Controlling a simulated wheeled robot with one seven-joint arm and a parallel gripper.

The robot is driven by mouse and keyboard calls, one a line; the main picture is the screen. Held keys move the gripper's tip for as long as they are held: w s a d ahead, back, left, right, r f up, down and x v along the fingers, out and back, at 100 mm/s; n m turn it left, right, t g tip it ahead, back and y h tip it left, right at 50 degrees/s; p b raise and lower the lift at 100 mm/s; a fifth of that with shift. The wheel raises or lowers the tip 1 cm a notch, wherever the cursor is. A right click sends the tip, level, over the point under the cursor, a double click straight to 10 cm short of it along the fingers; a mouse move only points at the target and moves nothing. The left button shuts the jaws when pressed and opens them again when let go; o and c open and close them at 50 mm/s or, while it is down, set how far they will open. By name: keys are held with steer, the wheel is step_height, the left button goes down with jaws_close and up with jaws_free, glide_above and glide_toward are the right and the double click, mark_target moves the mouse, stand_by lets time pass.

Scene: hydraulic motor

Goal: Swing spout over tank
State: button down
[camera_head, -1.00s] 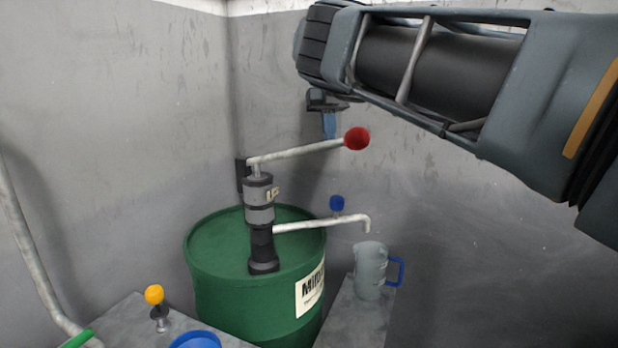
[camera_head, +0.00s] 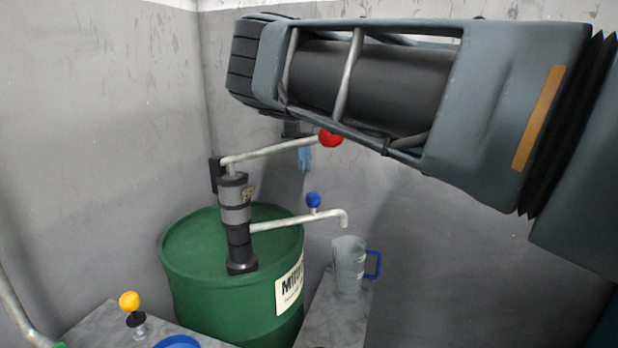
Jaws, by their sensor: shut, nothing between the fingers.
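The spout (camera_head: 300,223) is a thin pale pipe with a blue ball knob (camera_head: 313,200). It runs right from the dark pump (camera_head: 236,215) on the green drum (camera_head: 195,265), and its bent tip hangs near and above the clear jug (camera_head: 348,262). My gripper (camera_head: 304,160) shows only as blue fingertips under the forearm, above the blue knob and apart from it in the picture. The fingers look shut and empty; the rest of the gripper is hidden behind my arm. Nothing in view is clearly marked as the tank.
A pump lever (camera_head: 270,152) with a red ball (camera_head: 331,138) reaches right, partly behind my arm. The jug has a blue handle and stands on a grey ledge. A yellow knob (camera_head: 129,301) and a blue ring (camera_head: 178,342) are at lower left. Grey walls close the corner.

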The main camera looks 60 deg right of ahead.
steer(key=shift+s+a+f+p, duration=0.75)
steer(key=shift+s+a+f, duration=0.8)
steer(key=shift+s+a, duration=0.1)
steer(key=shift+s+a, duration=0.1)
steer(key=s+a+m+t+b, duration=0.1)
steer(key=s+a+m+b, duration=0.2)
steer(key=s+a+m, duration=0.3)
steer(key=shift+s+a+t+y, duration=0.35)
steer(key=shift+s+a, duration=0.95)
steer(key=shift+a, duration=1.1)
